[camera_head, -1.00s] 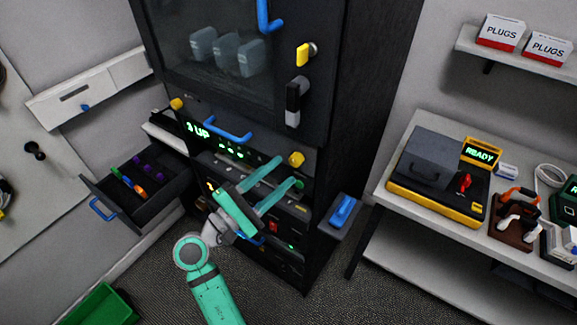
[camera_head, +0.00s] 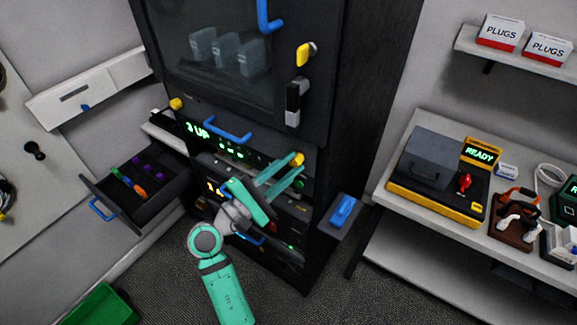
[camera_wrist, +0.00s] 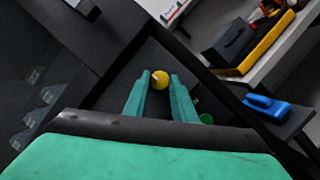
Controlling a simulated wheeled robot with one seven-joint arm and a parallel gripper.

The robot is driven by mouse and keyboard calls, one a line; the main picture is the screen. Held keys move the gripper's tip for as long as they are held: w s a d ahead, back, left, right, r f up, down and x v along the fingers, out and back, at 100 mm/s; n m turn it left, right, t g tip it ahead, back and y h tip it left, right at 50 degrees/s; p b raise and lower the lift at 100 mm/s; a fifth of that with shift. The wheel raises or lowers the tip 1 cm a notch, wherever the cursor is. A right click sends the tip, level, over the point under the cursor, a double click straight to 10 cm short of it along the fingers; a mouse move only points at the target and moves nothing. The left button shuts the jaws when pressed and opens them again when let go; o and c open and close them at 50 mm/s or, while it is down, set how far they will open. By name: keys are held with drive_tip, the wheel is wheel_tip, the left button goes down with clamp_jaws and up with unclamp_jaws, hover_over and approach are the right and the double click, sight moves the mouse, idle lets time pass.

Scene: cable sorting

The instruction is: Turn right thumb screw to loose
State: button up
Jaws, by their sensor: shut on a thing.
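The right thumb screw (camera_head: 297,158) is a yellow knob on the dark cabinet front, at the right end of the panel with the green readout. My gripper (camera_head: 295,164) has its two teal fingers shut on it, coming from the lower left. In the wrist view the yellow right thumb screw (camera_wrist: 159,79) sits between the fingertips of my gripper (camera_wrist: 160,76). The left thumb screw (camera_head: 176,104) is another yellow knob at the panel's other end, clear of my gripper. I cannot tell how far the right screw is turned.
An open drawer (camera_head: 140,190) juts out at left. A small shelf with a blue item (camera_head: 343,211) sticks out at the cabinet's right. A side table (camera_head: 400,207) stands further right.

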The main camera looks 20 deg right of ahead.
drive_tip(key=m+g, duration=0.1)
drive_tip(key=m, duration=0.4)
drive_tip(key=shift+a+r+y, duration=0.1)
drive_tip(key=shift+r+y, duration=0.05)
drive_tip(key=shift+y, duration=0.25)
drive_tip(key=m+g+y, duration=0.1)
drive_tip(key=m, duration=0.3)
drive_tip(key=shift+r+m, duration=0.15)
drive_tip(key=shift+m, duration=0.15)
drive_tip(key=m+y, duration=0.1)
drive_tip(key=m, duration=0.3)
drive_tip(key=shift+r+y, duration=0.15)
drive_tip(key=shift+y, duration=0.25)
drive_tip(key=shift+m+y, duration=0.7)
drive_tip(key=shift+m, duration=1)
drive_tip(key=o, duration=1)
